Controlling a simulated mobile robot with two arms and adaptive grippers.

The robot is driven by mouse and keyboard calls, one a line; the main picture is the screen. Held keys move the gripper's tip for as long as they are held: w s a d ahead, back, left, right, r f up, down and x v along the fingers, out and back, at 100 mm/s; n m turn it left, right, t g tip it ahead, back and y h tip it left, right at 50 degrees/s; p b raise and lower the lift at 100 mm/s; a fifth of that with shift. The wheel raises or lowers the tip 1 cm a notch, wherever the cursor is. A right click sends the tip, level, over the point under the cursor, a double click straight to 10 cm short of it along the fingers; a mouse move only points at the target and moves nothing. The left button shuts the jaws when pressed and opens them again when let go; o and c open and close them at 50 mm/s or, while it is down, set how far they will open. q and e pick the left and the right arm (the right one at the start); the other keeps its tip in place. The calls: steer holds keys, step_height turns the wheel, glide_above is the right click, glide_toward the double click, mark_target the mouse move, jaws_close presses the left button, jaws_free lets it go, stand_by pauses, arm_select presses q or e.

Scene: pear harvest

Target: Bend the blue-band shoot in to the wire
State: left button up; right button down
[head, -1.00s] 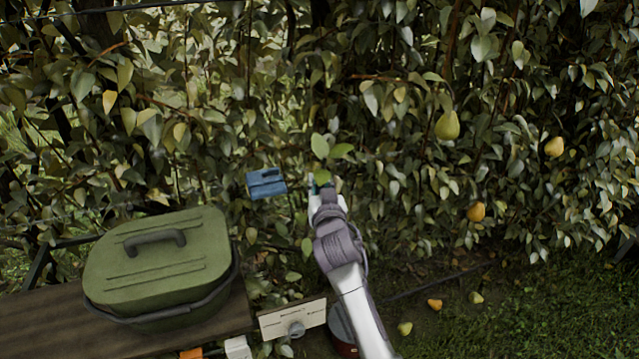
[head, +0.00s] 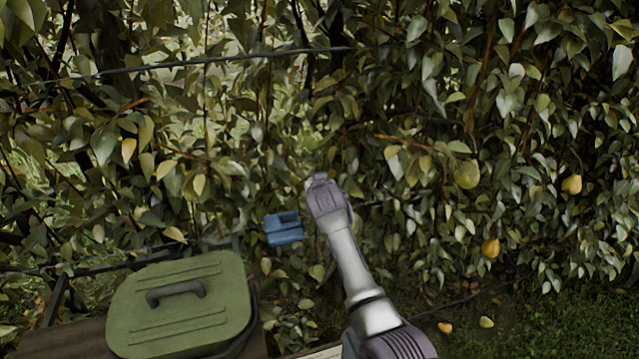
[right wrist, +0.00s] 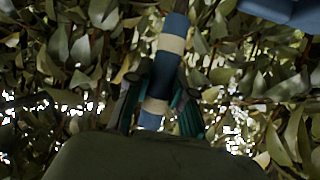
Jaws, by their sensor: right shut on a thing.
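The blue-band shoot (right wrist: 172,42) shows in the right wrist view as a stem with blue and cream bands. My right gripper (right wrist: 158,105) is shut on it, with the dark green fingers on either side. In the head view my right arm reaches up into the foliage, its fingertips and the shoot hidden behind the wrist. A blue block-like piece (head: 284,228) sits just left of my forearm, and a blue surface also shows at the top right of the wrist view. A dark wire (head: 220,60) crosses the upper foliage; a lower wire (head: 150,257) runs behind the bin. My left gripper is not in view.
A green lidded bin (head: 180,310) stands on a dark wooden bench (head: 60,338) at the lower left. Yellow pears hang at the right, one (head: 467,174) nearest my arm. Fallen pears (head: 486,322) lie on the grass. Dense leaves surround my right gripper.

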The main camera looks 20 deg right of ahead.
steer(key=shift+r, duration=0.25)
steer(key=c, duration=1.3)
jaws_free()
steer(key=shift+w, duration=0.1)
steer(key=o, duration=0.3)
steer(key=shift+w+f, duration=0.25)
steer(key=shift+s, duration=0.2)
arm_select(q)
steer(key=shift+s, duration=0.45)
arm_select(e)
steer(key=v, duration=0.7)
